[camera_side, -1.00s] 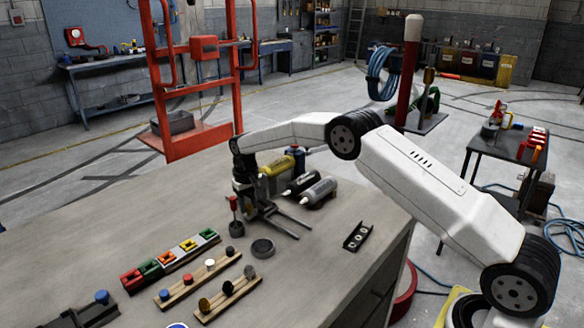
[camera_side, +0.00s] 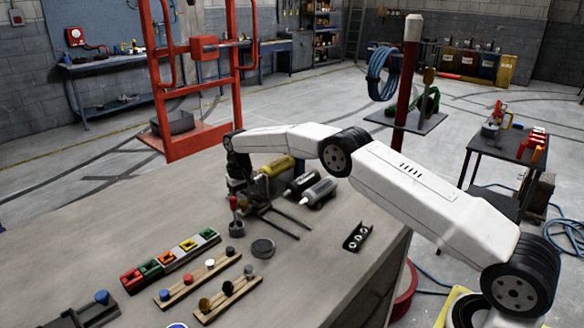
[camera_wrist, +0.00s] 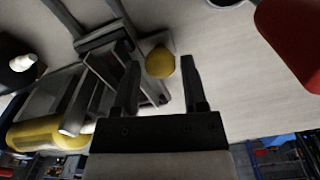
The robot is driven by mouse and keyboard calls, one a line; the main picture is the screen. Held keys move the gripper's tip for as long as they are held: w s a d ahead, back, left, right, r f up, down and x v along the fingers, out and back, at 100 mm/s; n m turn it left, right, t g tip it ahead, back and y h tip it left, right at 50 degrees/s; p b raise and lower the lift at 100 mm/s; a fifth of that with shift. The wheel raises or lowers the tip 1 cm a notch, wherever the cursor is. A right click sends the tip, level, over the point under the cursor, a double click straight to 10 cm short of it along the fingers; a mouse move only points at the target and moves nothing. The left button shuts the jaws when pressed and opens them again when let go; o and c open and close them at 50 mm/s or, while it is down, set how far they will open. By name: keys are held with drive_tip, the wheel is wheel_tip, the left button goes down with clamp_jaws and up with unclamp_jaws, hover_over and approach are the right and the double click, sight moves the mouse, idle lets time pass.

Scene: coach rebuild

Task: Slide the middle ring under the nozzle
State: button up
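A small black tray (camera_side: 357,236) with pale rings in a row lies at the right of the bench; the middle ring (camera_side: 356,237) sits among them. In the side view my gripper is hard to separate from the dark fixture.
A red-handled tool (camera_side: 233,204) stands close by, in front of the fixture.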

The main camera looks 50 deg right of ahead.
idle(0.3)
drive_tip(key=shift+r, duration=3.9)
drive_tip(key=shift+s, duration=0.1)
drive_tip(key=s+a+f+n+t, duration=0.1)
drive_tip(key=s+a, duration=0.1)
drive_tip(key=s, duration=1.6)
drive_tip(key=s+a+f+n+t, duration=0.1)
drive_tip(key=s+a, duration=0.1)
drive_tip(key=s, duration=1.5)
drive_tip(key=shift+s+a+f+n+t, duration=0.2)
drive_tip(key=shift+s+a+n+t, duration=0.1)
drive_tip(key=shift+s, duration=0.1)
